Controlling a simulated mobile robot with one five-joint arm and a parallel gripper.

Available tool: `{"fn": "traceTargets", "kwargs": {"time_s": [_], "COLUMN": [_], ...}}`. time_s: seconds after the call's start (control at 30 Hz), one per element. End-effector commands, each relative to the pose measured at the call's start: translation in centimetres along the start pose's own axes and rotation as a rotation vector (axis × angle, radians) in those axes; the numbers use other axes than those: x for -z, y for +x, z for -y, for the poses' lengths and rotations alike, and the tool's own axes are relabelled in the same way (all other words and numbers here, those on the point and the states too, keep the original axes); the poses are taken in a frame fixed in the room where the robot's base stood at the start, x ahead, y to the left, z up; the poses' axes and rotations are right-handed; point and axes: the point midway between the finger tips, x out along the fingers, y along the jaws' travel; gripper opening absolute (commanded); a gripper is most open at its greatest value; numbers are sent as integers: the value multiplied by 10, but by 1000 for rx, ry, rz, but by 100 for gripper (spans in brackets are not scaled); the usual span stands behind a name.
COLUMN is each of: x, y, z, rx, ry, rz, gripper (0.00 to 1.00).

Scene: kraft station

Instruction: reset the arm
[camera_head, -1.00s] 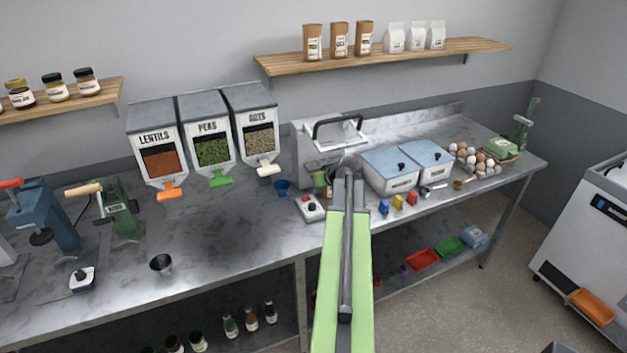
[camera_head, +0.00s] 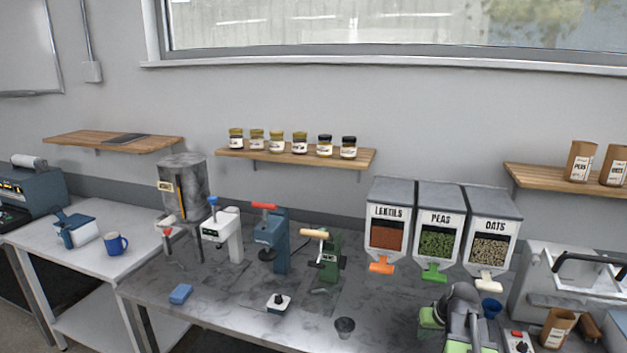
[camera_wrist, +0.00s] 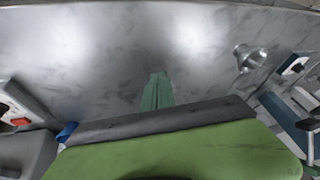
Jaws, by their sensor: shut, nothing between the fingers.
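My gripper (camera_wrist: 158,76) shows in the wrist view as a narrow green wedge, its fingers together with nothing between them. It is over the grey marbled counter (camera_wrist: 100,60). A wide green part of my own arm with a dark bar fills the bottom of that view. In the head view my arm (camera_head: 462,318) is folded up at the lower right, in front of the dispensers and beside a small blue cup (camera_head: 491,308). The gripper's fingers cannot be made out there.
Lentils, peas and oats dispensers (camera_head: 440,240) stand behind. A red-buttoned box (camera_head: 518,342) and a brown bag (camera_head: 556,328) are to the right.

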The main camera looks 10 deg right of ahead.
Motion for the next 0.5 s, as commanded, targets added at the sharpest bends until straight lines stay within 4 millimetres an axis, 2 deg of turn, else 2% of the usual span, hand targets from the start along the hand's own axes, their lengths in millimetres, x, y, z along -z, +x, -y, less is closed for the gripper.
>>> {"fn": "traceTargets", "kwargs": {"time_s": [0.03,0.1,0.2,0.3,0.33,0.4,0.5], "x": [-15,-38,-76,-109,-117,-129,-137], "y": [10,19,25,24,23,21,19], "z": [46,102,172,218,227,242,252], "rx": [11,9,-18,-58,-69,-90,-106], "ry": [-41,-84,-145,-190,-199,-215,-225], "rz": [60,150,268,350,367,395,413], "gripper": [0,0,0,0,0,0,0]}}
